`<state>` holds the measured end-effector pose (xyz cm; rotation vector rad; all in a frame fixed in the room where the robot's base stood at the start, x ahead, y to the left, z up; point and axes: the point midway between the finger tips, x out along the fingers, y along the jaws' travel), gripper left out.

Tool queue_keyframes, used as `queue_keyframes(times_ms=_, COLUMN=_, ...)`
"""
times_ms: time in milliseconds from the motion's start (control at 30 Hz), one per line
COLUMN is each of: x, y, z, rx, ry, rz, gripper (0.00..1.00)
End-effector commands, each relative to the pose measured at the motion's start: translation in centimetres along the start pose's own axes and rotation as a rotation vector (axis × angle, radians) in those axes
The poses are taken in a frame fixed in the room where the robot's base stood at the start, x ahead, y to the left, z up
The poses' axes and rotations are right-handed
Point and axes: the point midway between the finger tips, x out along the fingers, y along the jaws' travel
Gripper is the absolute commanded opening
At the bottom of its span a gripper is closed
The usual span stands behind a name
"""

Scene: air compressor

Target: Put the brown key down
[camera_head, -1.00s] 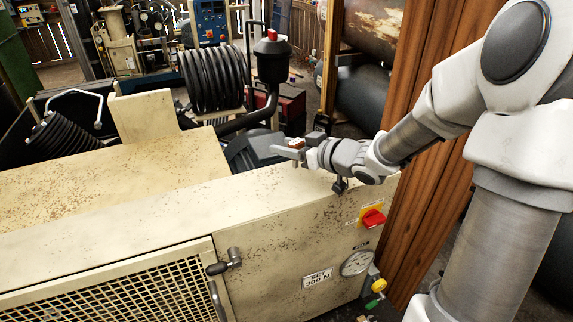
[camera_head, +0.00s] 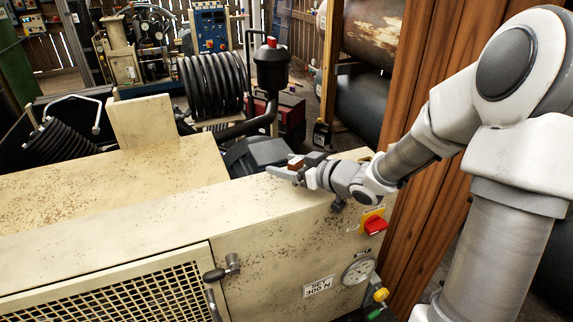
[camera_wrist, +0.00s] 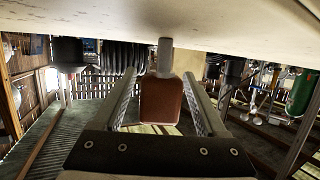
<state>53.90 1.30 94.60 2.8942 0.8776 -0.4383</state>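The brown key (camera_wrist: 160,100) has a brown, rounded block-like head and a short grey shaft. In the wrist view it sits between the two fingers of my gripper (camera_wrist: 162,74), with a narrow gap visible on each side. Its shaft points to the beige surface at the top of that view; I cannot tell for sure whether it touches. In the head view the key (camera_head: 296,163) shows as a small brown patch between the fingers. My gripper (camera_head: 294,169) is low over the back edge of the beige compressor top (camera_head: 240,205), fingers pointing left.
A red switch on a yellow plate (camera_head: 374,224), a gauge (camera_head: 358,271) and a lever handle (camera_head: 222,268) are on the front panel. A dark motor housing (camera_head: 258,155) lies behind the gripper. A wooden post (camera_head: 400,90) stands at right. The compressor top at left is clear.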

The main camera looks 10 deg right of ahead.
Motion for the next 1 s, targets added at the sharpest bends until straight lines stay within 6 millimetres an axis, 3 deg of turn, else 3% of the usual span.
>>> queue_keyframes(times_ms=267, x=-0.6, y=0.1, z=-0.5, rx=-0.001, ry=-0.001, rz=0.002, gripper=0.74)
queue_keyframes(times_ms=700, x=-9.4, y=0.1, z=-0.6, rx=0.0, ry=-0.001, rz=0.004, gripper=0.74)
queue_keyframes(times_ms=1000, x=-12.1, y=0.0, z=-0.4, rx=-0.001, ry=0.0, rz=0.0, gripper=0.74)
